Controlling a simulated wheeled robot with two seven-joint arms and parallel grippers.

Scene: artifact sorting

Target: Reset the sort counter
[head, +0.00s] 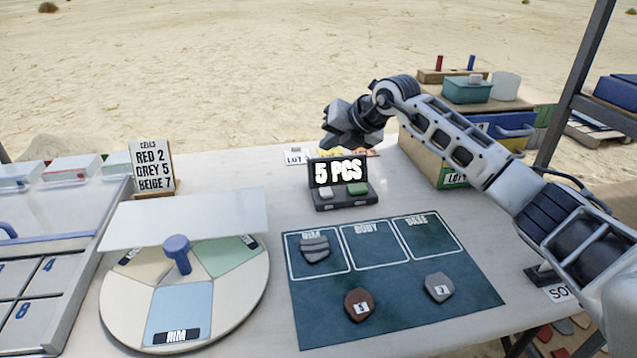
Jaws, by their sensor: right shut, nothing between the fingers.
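The sort counter (343,197) stands at the back middle of the white table. Its black display (338,172) reads "5 PCS". Its base has a pale grey button (325,193) on the left and a green button (357,188) on the right. My right gripper (335,138) is shut and empty. It appears in the picture just above the display, with its arm coming in from the right. I cannot tell how far behind or above the counter it is. My left gripper is not in view.
A dark green mat (400,322) with marked fields holds several sherds. A round turntable (115,312) with a blue knob (177,252) is at left, partly under a clear panel. A cell sign (152,166) stands behind it. A box (430,160) stands at back right.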

